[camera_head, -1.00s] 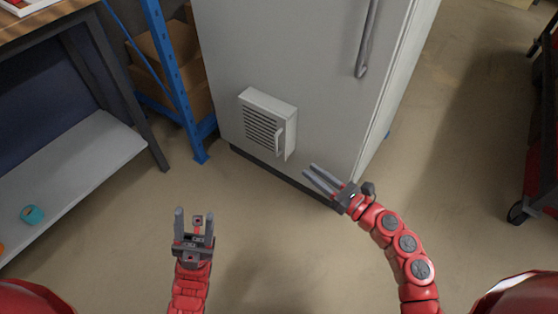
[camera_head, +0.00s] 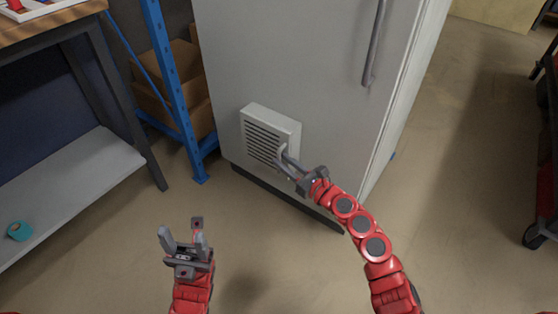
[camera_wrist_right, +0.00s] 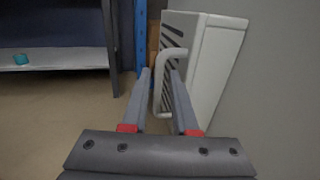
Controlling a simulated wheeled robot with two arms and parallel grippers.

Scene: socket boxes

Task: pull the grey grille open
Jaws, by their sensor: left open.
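The grey grille (camera_head: 262,138) is a slatted panel in a pale box low on the front of the grey cabinet, and looks closed. Its handle (camera_wrist_right: 158,85) is a pale upright bar, partly hidden by my right gripper in the head view. My right gripper (camera_head: 282,162) is at the handle. In the right wrist view its two fingers (camera_wrist_right: 160,82) stand apart, one on each side of the handle. Contact is not clear. My left gripper (camera_head: 182,238) is open and empty above the floor at lower left, away from the grille.
The tall grey cabinet (camera_head: 300,60) has a long door handle (camera_head: 374,45) higher up. A blue shelf post (camera_head: 178,95) and cardboard boxes stand left of it. A workbench (camera_head: 60,180) with a low shelf is at far left. The floor in front is clear.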

